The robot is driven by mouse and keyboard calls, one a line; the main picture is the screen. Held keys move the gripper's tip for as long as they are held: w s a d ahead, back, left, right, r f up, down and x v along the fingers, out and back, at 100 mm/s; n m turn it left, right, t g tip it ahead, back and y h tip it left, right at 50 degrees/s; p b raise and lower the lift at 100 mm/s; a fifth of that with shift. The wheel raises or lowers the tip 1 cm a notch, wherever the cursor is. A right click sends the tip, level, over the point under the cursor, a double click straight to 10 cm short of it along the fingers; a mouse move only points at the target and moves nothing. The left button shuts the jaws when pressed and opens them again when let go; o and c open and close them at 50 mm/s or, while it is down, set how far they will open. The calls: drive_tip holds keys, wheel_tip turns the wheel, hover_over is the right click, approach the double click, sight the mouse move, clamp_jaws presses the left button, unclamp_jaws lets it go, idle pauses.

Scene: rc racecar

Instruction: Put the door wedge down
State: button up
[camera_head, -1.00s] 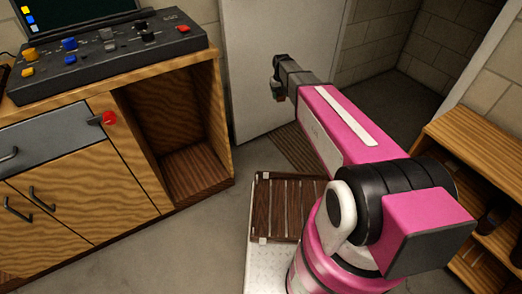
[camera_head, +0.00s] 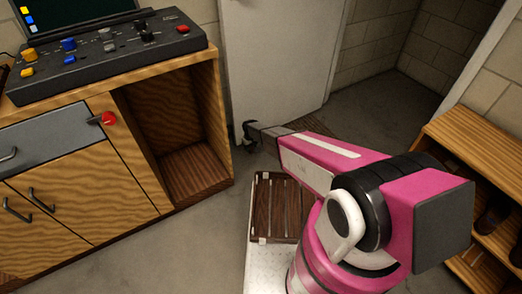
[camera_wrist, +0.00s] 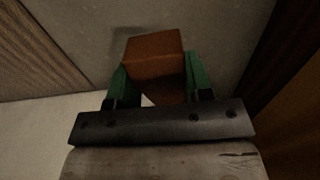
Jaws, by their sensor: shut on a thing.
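The door wedge (camera_wrist: 153,48) is a reddish-brown block in the wrist view. It sits between the green fingers of my gripper (camera_wrist: 154,76), which is shut on it. Grey floor shows behind and around it. I cannot tell whether the wedge touches the floor. In the head view my gripper (camera_head: 249,134) is low, between the cabinet's right side and the pale door. The wedge cannot be made out there.
The pale door (camera_head: 275,70) stands behind my gripper. A wooden cabinet (camera_head: 120,165) with a control panel (camera_head: 105,55) is on the left. A wooden shelf (camera_head: 470,150) is on the right.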

hover_over(263, 151)
wheel_tip(263, 151, down, 7)
drive_tip(key=shift+a+f, duration=0.1)
drive_tip(key=shift+a, duration=0.05)
drive_tip(key=shift+f, duration=1.95)
drive_tip(key=shift+f, duration=0.1)
drive_tip(key=o, duration=1)
